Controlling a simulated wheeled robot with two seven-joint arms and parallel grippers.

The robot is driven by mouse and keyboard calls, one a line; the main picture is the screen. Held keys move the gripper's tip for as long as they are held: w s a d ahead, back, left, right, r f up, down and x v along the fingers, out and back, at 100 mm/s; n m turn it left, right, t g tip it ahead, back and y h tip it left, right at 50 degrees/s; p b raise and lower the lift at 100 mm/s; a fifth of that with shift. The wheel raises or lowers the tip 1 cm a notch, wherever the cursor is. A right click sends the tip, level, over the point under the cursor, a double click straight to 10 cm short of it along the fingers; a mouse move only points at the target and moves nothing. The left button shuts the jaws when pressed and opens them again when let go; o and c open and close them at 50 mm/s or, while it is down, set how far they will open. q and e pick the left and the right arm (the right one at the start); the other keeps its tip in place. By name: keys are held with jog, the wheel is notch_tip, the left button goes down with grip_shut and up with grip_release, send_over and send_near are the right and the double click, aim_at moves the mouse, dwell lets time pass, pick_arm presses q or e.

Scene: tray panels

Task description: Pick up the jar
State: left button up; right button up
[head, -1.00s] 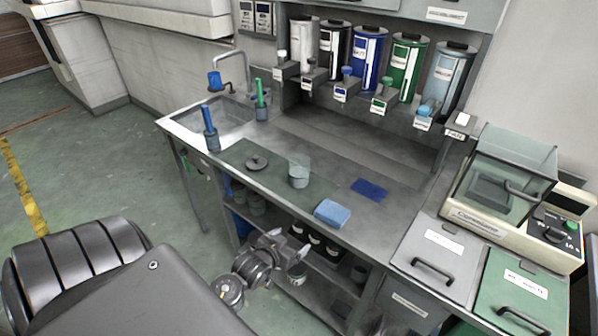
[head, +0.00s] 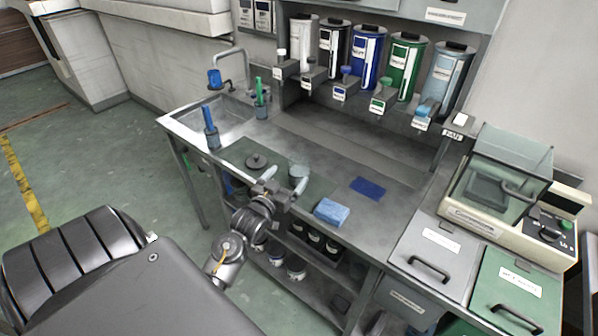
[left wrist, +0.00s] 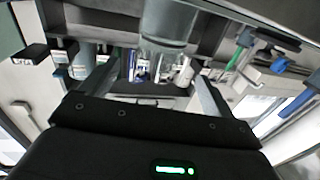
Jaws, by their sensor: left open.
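The clear glass jar (head: 298,169) stands on the dark mat on the bench, partly hidden by my left gripper in the head view. My left gripper (head: 286,178) is open at the front side of the jar, its two fingers pointing toward it. In the left wrist view the jar (left wrist: 168,24) shows at the top, between and beyond the spread fingers of the gripper (left wrist: 155,72). I cannot tell whether a finger touches it. A round grey lid with a knob (head: 256,161) lies on the mat to the left of the jar. My right gripper is not in view.
A light blue sponge (head: 331,212) and a dark blue cloth (head: 368,187) lie right of the jar. Brush holders (head: 211,133) stand at the left by the sink. Several dispensers (head: 367,58) hang behind. The bench's front edge and lower shelf are near my arm.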

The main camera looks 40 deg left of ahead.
aim_at(294, 169)
pick_arm(q)
jog(key=shift+w+a, duration=0.1)
jog(key=shift+w, duration=0.45)
jog(key=shift+w+r, duration=0.15)
jog(key=shift+w, duration=0.1)
jog(key=p+x, duration=0.2)
jog(key=x, duration=0.1)
jog(key=shift+w, duration=0.4)
jog(key=shift+w+a, duration=0.15)
jog(key=shift+w, duration=0.3)
jog(key=c, duration=1.4)
